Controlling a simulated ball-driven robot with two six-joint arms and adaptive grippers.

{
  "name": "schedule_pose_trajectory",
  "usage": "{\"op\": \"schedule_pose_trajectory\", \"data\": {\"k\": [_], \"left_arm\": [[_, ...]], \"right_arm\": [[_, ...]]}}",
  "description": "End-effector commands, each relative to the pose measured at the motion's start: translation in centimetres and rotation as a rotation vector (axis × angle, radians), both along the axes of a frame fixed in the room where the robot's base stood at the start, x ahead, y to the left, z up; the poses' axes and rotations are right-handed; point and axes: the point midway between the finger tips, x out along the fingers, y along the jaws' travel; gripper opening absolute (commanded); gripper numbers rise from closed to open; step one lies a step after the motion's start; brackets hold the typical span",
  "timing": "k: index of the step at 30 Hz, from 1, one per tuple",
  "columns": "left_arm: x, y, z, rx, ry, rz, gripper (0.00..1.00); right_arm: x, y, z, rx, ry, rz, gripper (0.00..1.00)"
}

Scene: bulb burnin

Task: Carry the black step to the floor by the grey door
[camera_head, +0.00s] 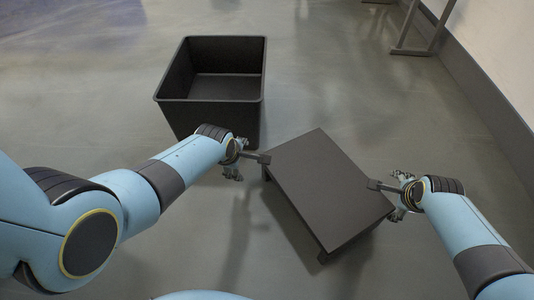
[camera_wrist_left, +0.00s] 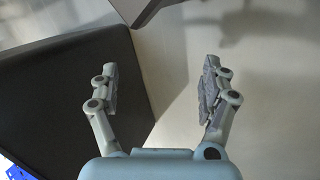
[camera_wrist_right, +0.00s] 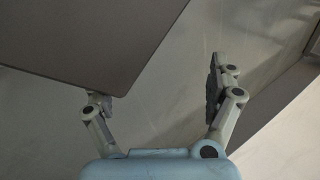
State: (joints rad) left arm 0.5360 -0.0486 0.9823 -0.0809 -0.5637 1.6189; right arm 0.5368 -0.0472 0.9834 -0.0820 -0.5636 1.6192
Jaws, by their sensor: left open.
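The black step (camera_head: 325,190) stands at an angle on the floor in the middle right of the head view, its flat top facing up. My left gripper (camera_head: 233,172) is open and empty, just off the step's left side; its two fingers (camera_wrist_left: 158,90) are spread apart in the left wrist view. My right gripper (camera_head: 402,195) is at the step's right side. In the right wrist view, the step's corner (camera_wrist_right: 95,45) covers the tip of one finger, and the other finger stands well apart from it. The grey door is not in view.
An empty black bin (camera_head: 212,87) stands behind my left gripper, close to it. A grey metal frame (camera_head: 418,30) stands by the wall (camera_head: 490,50) at the top right. The floor (camera_head: 340,90) behind the step is clear. A dark surface fills the left wrist view's left side.

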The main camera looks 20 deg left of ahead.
Motion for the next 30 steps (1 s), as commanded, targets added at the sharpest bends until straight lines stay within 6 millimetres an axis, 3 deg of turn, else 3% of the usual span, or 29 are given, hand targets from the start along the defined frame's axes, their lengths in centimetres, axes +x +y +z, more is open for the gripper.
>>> {"op": "schedule_pose_trajectory", "data": {"k": [7,21,30], "left_arm": [[-0.3,0.0,0.5,0.000,-0.001,0.000,0.80],[-3.0,-0.1,5.6,0.000,-0.002,0.000,0.80],[-3.8,-0.1,7.0,-0.001,0.000,0.000,0.80]], "right_arm": [[0.0,0.2,0.0,0.004,0.000,-0.001,0.89],[0.0,0.2,0.0,0.005,0.000,-0.002,0.89],[-0.2,0.3,0.2,0.006,0.000,-0.002,0.89]]}}
